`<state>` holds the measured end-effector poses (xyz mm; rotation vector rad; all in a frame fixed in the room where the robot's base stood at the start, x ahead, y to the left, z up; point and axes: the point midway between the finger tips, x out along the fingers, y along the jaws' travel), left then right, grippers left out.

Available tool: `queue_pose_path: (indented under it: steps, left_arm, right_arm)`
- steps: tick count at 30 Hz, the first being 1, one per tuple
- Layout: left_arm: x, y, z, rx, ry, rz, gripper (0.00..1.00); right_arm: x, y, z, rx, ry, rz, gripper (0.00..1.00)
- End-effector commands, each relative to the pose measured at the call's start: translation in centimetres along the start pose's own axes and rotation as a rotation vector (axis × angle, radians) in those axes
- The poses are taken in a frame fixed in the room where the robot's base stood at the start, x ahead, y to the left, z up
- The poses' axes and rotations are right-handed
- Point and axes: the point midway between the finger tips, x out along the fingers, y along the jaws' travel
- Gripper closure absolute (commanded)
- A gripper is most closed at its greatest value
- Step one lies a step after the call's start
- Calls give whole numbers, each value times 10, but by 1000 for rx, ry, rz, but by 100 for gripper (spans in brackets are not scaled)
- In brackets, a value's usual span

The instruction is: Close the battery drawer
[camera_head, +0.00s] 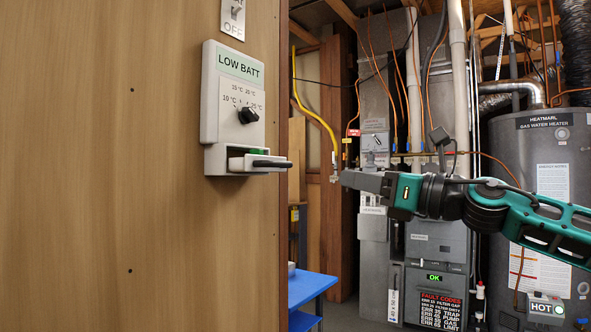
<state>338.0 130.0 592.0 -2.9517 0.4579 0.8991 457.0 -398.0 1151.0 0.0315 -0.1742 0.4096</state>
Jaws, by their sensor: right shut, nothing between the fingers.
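The thermostat (224,110) is a light grey box on the wooden wall, with a "LOW BATT" display and a black dial (247,115). At its bottom the battery drawer (238,161) is pulled out to the right, with a dark handle (271,163) at its front. My right gripper (345,179) comes in from the right, shut and empty, pointing left. In the picture it is to the right of the handle and slightly lower, with a gap between them. How far apart they are in depth is hard to tell. My left gripper is not in view.
The wooden wall (100,180) fills the left side and ends at an edge near the drawer. Behind are a furnace (430,240), a grey water heater (545,150), a yellow pipe (315,110) and a blue table (308,287). The space between gripper and drawer looks clear.

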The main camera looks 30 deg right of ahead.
Motion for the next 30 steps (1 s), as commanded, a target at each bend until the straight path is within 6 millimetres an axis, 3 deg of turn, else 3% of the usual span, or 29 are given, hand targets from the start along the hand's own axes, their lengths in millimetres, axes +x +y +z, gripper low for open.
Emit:
queue_pose_path:
  steps: [30]
  left_arm:
    - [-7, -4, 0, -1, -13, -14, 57]
  right_arm:
    - [48, 0, 0, 5, 1, 2, 100]
